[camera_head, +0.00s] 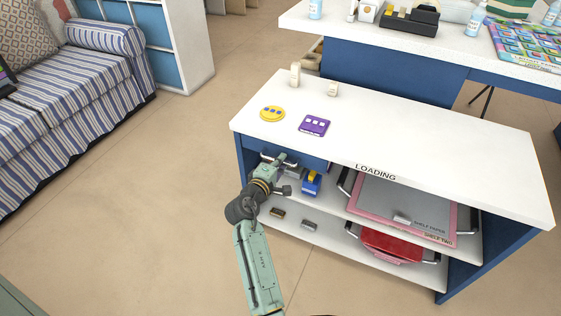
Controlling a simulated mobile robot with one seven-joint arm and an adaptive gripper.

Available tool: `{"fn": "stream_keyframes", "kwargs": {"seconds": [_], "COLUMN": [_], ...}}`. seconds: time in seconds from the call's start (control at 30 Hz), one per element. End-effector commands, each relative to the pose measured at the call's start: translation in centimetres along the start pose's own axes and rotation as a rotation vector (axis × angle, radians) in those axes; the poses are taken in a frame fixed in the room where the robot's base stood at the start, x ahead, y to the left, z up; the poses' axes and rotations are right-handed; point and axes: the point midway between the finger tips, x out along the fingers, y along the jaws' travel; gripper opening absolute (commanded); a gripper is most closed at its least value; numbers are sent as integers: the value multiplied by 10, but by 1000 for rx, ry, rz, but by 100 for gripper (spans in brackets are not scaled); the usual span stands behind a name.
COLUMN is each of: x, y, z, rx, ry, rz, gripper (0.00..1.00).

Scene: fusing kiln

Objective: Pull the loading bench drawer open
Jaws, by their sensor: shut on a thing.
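The loading bench (430,160) has a white top marked LOADING and blue sides. My gripper (281,160) reaches up from below and is at this front, shut on the drawer handle. The gripper and wrist hide most of the handle and part of the front.
A yellow disc (272,114), a purple tile (314,126) and two small white pieces lie on the bench top. Below are a blue and yellow item (311,184), a grey shelf paper sheet (405,205) and a red item (390,245). The floor (130,220) to the left is clear; a striped sofa (80,90) stands beyond.

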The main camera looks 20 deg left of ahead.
Motion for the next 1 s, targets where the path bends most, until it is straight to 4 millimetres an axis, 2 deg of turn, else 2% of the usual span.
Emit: {"fn": "stream_keyframes", "kwargs": {"seconds": [0.27,0.47,0.67,1.0], "x": [-2,-21,-63,-149], "y": [-1,-5,-14,-32], "z": [0,0,0,0], "rx": [-1,-1,-2,-2], "ry": [1,1,2,1], "rz": [-1,-2,-3,-3], "gripper": [0,0,0,0]}}
